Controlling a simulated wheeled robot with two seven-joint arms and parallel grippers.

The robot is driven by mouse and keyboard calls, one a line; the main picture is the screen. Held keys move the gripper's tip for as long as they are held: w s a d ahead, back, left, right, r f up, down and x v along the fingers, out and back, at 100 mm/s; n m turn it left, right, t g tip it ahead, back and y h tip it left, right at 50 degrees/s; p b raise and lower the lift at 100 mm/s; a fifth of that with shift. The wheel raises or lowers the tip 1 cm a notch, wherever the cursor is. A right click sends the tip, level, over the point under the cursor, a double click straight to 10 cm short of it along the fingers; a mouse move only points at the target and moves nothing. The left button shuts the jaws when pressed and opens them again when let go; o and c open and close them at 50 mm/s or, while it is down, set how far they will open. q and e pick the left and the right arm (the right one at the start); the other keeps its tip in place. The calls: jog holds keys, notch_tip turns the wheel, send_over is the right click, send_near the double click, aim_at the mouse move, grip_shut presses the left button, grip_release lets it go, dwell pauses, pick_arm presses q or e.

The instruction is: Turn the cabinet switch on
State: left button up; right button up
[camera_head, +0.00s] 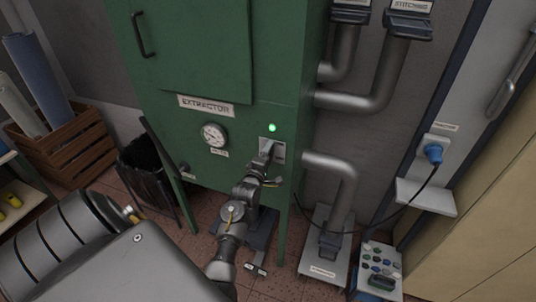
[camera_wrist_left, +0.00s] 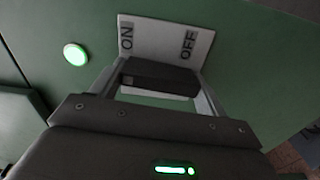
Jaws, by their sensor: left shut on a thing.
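The green cabinet (camera_head: 225,130) labelled EXTRACTOR stands ahead in the head view. Its switch plate (camera_head: 279,153) is low on the right of the front; the wrist view shows this white plate (camera_wrist_left: 190,28) marked ON at left and OFF at right. A green lamp (camera_head: 272,127) glows beside the plate, and this lamp also shows in the left wrist view (camera_wrist_left: 76,54). My left gripper (camera_head: 267,150) is at the plate. In the wrist view its fingers (camera_wrist_left: 158,90) are shut on the dark switch handle (camera_wrist_left: 160,76).
A round gauge (camera_head: 214,135) sits left of the switch. Grey pipes (camera_head: 345,180) run along the cabinet's right side. A black bin (camera_head: 150,170) and wooden crate (camera_head: 70,145) stand at left. A box of knobs (camera_head: 380,265) is at lower right.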

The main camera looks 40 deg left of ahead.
pick_arm(q)
jog(key=shift+n, duration=0.5)
jog(key=o, duration=1)
jog(key=b+v, duration=0.2)
jog(key=v, duration=0.8)
jog(key=shift+s+d, duration=0.25)
jog(key=shift+s, duration=0.1)
